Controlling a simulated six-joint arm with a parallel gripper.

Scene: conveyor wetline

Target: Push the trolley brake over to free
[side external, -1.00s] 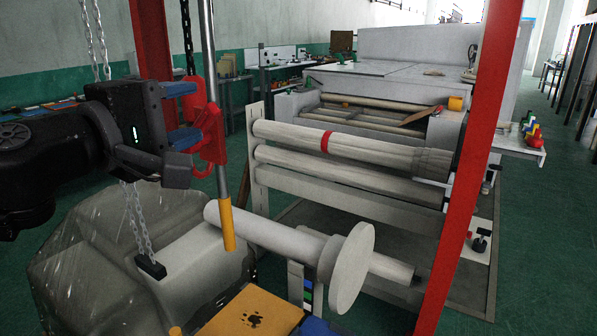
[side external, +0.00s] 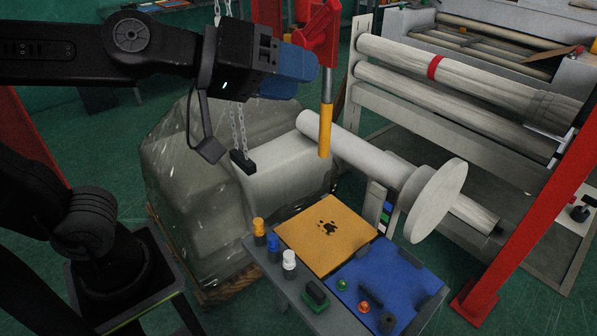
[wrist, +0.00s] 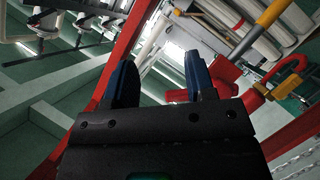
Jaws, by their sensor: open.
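My gripper (side external: 300,72) has blue fingers, near the red hoist block (side external: 321,38) and to its lower left in the side external view. In the wrist view my gripper (wrist: 160,66) has its fingers apart with nothing between them. The red block (wrist: 224,78) is just right of the right finger there, and I cannot tell whether they touch. A bar with a yellow grip (side external: 325,130) hangs below the block, and its yellow end (wrist: 274,13) is at the wrist view's upper right. No part is clearly recognisable as the trolley brake, and its setting cannot be read.
Hanging chains (side external: 238,128) run down beside my gripper to a black end piece. Below are a wrapped roll (side external: 185,165), a white roller with an end disc (side external: 436,200) and a bench with a yellow board (side external: 325,234). A red post (side external: 530,215) stands at right.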

